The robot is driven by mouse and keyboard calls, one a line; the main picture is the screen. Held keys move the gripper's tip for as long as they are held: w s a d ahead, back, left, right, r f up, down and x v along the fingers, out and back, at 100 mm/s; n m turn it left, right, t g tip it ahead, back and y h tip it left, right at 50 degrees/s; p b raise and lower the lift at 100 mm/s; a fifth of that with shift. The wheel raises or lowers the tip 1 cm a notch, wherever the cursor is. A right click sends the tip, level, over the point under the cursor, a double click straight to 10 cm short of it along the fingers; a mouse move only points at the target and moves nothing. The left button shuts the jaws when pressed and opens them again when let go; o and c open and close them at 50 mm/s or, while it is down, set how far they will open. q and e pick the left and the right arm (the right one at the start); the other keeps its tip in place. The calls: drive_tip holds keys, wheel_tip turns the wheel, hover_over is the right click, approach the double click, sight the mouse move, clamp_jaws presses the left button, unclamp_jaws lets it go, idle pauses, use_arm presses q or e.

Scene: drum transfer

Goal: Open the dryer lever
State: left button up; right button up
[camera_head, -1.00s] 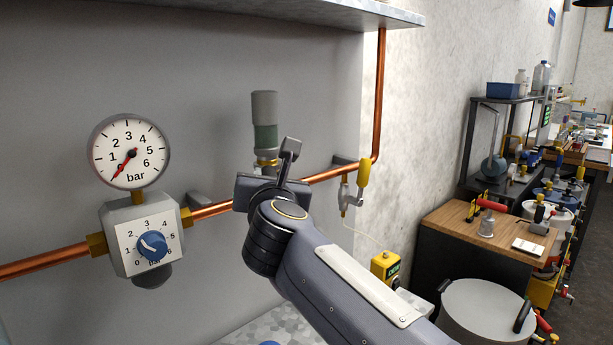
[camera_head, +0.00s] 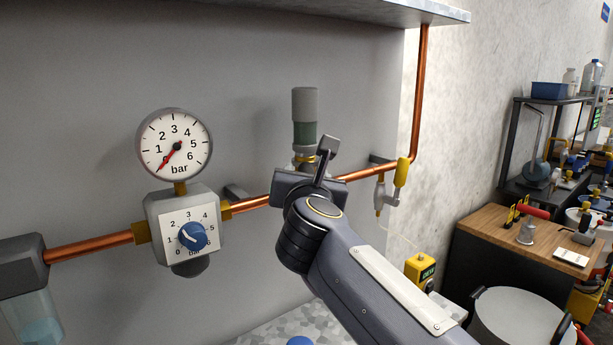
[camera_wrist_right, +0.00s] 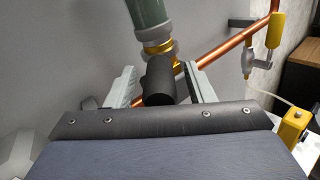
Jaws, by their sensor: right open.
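The dryer (camera_head: 305,115), a grey and green upright cylinder on a brass fitting, stands on the copper pipe in the middle of the head view. Its green body also shows at the top of the right wrist view (camera_wrist_right: 149,14). My right gripper (camera_wrist_right: 160,72) is open just below and in front of it. A black cylindrical grip (camera_wrist_right: 160,82) lies between its two pale fingers, with small gaps beside it; it looks like the dryer lever. In the head view my wrist hides this grip and the fingertips. My left gripper is not in view.
A pressure gauge (camera_head: 174,146) and regulator (camera_head: 183,226) sit on the copper pipe (camera_head: 91,245) to the left. A yellow-handled valve (camera_head: 402,172) hangs to the right. A shelf (camera_head: 400,8) overhangs above. A yellow box (camera_head: 420,270) and drum (camera_head: 520,318) stand lower right.

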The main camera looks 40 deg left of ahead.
drive_tip(key=shift+s+d, duration=0.25)
drive_tip(key=shift+s, duration=0.05)
drive_tip(key=b+v, duration=0.2)
drive_tip(key=v, duration=0.5)
drive_tip(key=shift+b, duration=0.3)
